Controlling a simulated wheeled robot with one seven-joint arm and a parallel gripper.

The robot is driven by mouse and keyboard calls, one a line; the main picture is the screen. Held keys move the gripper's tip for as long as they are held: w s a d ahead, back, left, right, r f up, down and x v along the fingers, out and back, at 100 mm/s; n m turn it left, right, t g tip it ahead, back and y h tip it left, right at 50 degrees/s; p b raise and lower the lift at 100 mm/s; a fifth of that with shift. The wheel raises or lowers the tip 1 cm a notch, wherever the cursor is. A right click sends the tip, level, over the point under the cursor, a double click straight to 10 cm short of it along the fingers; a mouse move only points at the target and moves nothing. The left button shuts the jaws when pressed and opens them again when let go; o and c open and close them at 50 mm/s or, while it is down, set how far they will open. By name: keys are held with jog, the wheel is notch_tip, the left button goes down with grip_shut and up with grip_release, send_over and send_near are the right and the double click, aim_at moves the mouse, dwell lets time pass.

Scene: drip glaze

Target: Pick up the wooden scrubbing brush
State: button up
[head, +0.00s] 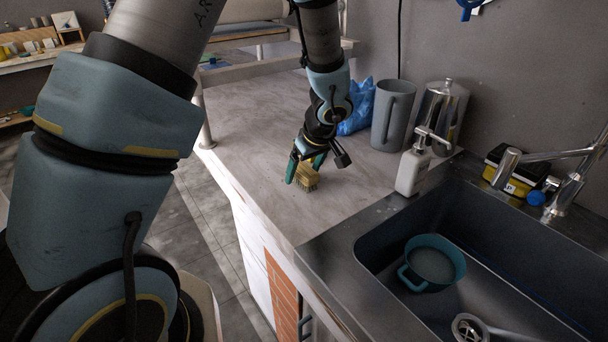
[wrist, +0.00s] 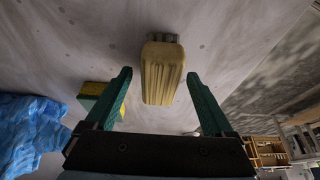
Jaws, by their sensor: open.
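The wooden scrubbing brush (head: 307,178) rests on the grey counter to the left of the sink, partly hidden by my gripper (head: 304,168) in the head view. In the wrist view, the brush's pale yellow wooden body (wrist: 162,78) shows between the two green fingers, with short grey bristles at its far end. My gripper (wrist: 158,76) is open, with one finger on each side of the brush. A gap shows between each finger and the wood, so it is not gripped.
A yellow and green sponge (wrist: 98,97) and a crumpled blue bag (head: 356,108) lie nearby. A grey pitcher (head: 391,116), a metal canister (head: 441,112) and a soap dispenser (head: 411,172) stand to the right. The sink (head: 490,235) holds a teal pot (head: 433,262). The counter's left part is clear.

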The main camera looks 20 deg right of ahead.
grip_shut()
dwell(0.5)
jog(key=shift+r, duration=0.15)
